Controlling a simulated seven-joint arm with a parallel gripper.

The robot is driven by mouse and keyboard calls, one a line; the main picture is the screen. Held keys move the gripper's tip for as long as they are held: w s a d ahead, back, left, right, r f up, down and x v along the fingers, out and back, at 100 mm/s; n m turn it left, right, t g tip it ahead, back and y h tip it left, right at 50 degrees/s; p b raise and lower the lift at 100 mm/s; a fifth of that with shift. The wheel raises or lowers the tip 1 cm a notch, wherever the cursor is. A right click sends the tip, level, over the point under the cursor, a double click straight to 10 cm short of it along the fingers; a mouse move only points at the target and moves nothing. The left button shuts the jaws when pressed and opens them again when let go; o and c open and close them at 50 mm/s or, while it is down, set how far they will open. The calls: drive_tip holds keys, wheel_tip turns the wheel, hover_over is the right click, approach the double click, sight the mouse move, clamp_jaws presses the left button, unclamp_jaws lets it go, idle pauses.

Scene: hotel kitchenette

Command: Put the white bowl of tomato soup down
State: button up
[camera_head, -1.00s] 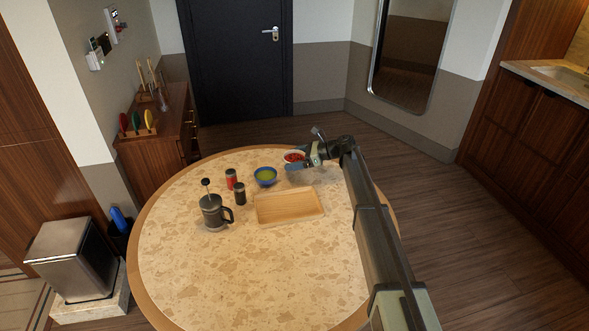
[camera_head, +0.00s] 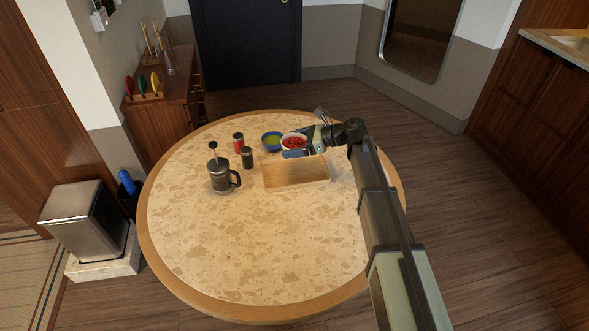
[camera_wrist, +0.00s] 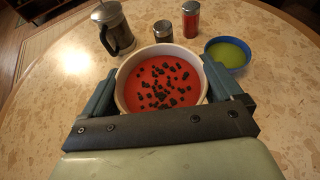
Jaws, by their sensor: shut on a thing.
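The white bowl of tomato soup (camera_head: 294,142) is in my gripper, just beyond the far edge of the tray in the head view and to the right of the blue bowl. In the wrist view the bowl (camera_wrist: 160,80) looks level, with red soup and dark bits in it. My gripper (camera_head: 296,147) is shut on it, with one finger on each side of the bowl in the wrist view (camera_wrist: 162,88). The bowl's underside is hidden, so I cannot tell how high it is above the table.
A wooden tray (camera_head: 290,174) lies empty on the round table (camera_head: 250,245). A blue bowl of green soup (camera_head: 272,141), a red-filled jar (camera_head: 238,142), a dark jar (camera_head: 247,158) and a French press (camera_head: 221,176) stand left of my gripper. The table's near part is clear.

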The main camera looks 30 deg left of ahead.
sight(295, 172)
drive_tip(key=shift+w+f, duration=0.1)
drive_tip(key=shift+f, duration=4.6)
drive_tip(key=shift+f, duration=0.1)
drive_tip(key=o, duration=0.9)
drive_tip(key=shift+d, duration=0.1)
drive_tip(key=v, duration=1.1)
drive_tip(key=shift+w+d+r, duration=0.1)
drive_tip(key=shift+d+r, duration=0.15)
drive_tip(key=shift+r, duration=0.15)
